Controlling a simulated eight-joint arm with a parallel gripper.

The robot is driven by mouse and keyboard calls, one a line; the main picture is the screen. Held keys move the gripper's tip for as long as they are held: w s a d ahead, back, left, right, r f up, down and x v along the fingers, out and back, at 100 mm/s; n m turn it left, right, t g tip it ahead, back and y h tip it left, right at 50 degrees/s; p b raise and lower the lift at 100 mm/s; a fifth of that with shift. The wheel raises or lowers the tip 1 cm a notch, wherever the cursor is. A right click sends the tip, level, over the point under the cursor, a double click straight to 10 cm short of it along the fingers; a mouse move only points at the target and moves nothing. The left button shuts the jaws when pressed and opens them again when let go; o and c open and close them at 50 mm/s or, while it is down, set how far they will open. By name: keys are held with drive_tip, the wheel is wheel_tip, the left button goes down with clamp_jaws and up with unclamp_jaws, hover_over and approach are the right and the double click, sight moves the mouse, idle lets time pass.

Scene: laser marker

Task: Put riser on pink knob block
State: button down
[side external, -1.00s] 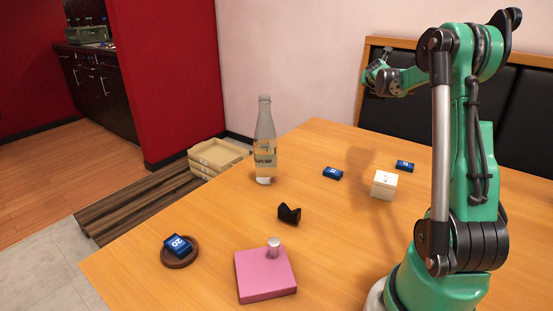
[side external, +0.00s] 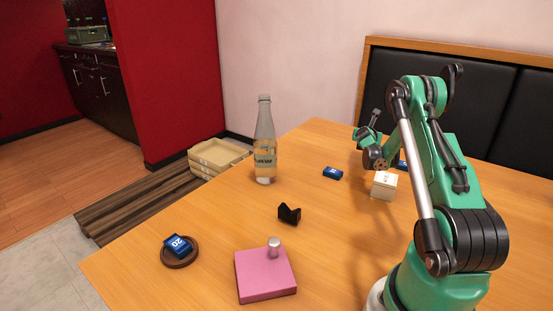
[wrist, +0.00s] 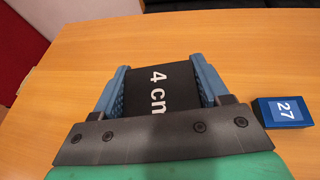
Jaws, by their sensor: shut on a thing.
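The pink knob block (side external: 265,275) lies flat near the table's front edge in the side view. My gripper (wrist: 160,78) is shut on a black block marked "4 cm" (wrist: 162,92), seemingly the riser, with a blue finger pad at each side. In the side view my gripper (side external: 366,138) is above the back right of the table, well away from the pink block. The riser cannot be made out clearly there.
A black notched block (side external: 289,213) stands behind the pink block. A glass bottle (side external: 265,145), a white box (side external: 384,185) and a blue block (side external: 333,173) are farther back. A blue "20" block (side external: 178,245) sits on a round brown coaster (side external: 180,262). A blue "27" block (wrist: 283,112) shows in the wrist view.

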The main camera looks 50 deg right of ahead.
drive_tip(key=shift+f, duration=1.8)
drive_tip(key=shift+f, duration=0.15)
unclamp_jaws()
drive_tip(key=shift+v, duration=2.8)
